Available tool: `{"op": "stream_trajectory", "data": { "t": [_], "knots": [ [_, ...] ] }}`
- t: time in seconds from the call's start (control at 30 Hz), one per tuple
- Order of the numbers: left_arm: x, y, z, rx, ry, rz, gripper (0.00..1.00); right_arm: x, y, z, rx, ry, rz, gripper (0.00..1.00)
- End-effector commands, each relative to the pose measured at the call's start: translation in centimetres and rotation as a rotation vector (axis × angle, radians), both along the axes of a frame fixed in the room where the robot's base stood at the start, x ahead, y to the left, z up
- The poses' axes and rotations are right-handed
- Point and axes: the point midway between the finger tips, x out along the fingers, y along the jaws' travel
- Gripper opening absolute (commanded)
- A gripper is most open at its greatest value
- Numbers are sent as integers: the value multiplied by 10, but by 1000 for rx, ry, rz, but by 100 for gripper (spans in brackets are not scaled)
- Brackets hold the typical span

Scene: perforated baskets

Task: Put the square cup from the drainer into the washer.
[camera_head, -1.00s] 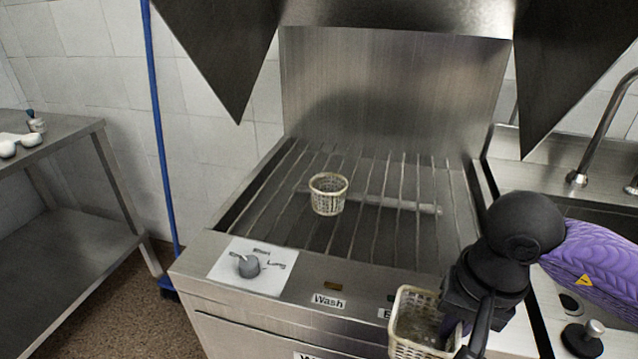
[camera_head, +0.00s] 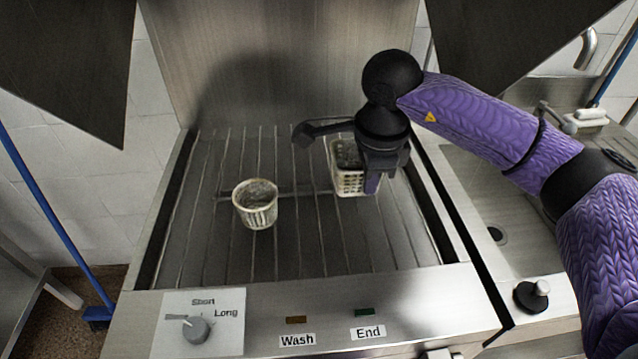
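The square cup, a cream perforated basket (camera_head: 347,181), is inside the washer, over the right-middle part of its wire rack (camera_head: 300,255). It looks upright and appears to stand on the rack. My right gripper (camera_head: 338,162) is directly over it, with its black fingers spread wide. One finger reaches out to the left above the cup, and the other, with a purple pad, is at the cup's right side. The gripper hides part of the cup's upper right. My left gripper is not in view.
A round perforated cup (camera_head: 256,207) stands on the rack left of the square cup. The washer's raised hood panels (camera_head: 70,60) hang at both upper sides. A sink (camera_head: 490,215) is at the right.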

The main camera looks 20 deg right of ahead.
Motion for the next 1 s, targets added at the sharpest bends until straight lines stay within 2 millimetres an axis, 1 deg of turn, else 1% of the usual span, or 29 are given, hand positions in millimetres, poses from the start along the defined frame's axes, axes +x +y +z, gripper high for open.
{"op": "stream_trajectory", "data": {
  "t": [0.07,0.2,0.37,0.4,0.47,0.5,0.7,0.8,0.87,0.9,1.0],
  "knots": [
    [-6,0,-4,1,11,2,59,0,0,-11,-1,3,1,0],
    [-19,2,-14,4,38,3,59,-1,0,-45,-1,6,2,0],
    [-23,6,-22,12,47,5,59,-1,0,-76,-1,5,3,0],
    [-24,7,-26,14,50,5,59,-1,0,-85,-2,6,3,0],
    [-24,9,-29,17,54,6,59,-1,0,-98,-1,6,4,0],
    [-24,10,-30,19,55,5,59,-1,0,-102,-1,4,4,0],
    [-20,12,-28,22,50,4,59,-1,0,-100,0,0,4,0],
    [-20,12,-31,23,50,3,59,-1,0,-103,0,1,4,0],
    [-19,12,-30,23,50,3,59,-1,0,-102,0,1,4,13],
    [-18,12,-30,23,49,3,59,-1,0,-102,0,1,4,22],
    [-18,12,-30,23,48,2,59,-1,0,-102,0,1,4,40]
  ]
}}
